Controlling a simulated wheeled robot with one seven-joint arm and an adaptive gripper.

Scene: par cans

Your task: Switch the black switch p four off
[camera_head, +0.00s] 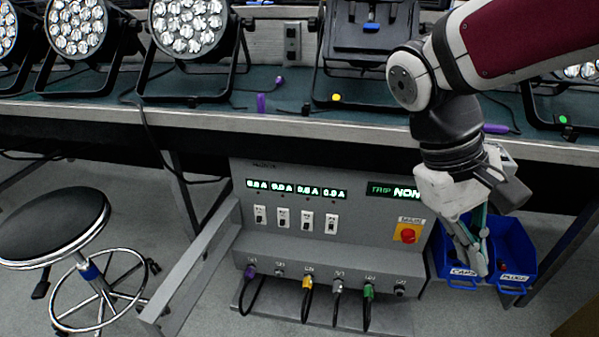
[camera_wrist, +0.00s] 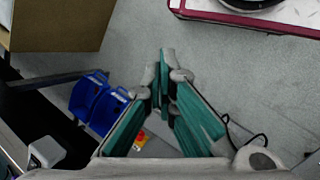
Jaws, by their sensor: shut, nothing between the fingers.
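Black rocker switches on white plates sit in a row on the front of a grey power box (camera_head: 385,185) under the bench, in the head view. The rightmost one, which I take as switch p four (camera_head: 331,223), is below the last green current readout. Its label is too small to read, and I cannot tell its position for sure. My gripper (camera_head: 482,270) is shut and empty. It points down in front of the blue bins, well to the right of the switches and apart from them. Its closed fingers (camera_wrist: 165,60) show in the wrist view, where the switches do not.
A red button on a yellow plate (camera_head: 408,236) is between the switches and my gripper. Coloured cables (camera_head: 309,284) hang from the box's lower ledge. Blue bins (camera_head: 513,250) are at right, a stool (camera_head: 52,225) at left. The bench edge (camera_head: 270,120) overhangs the box.

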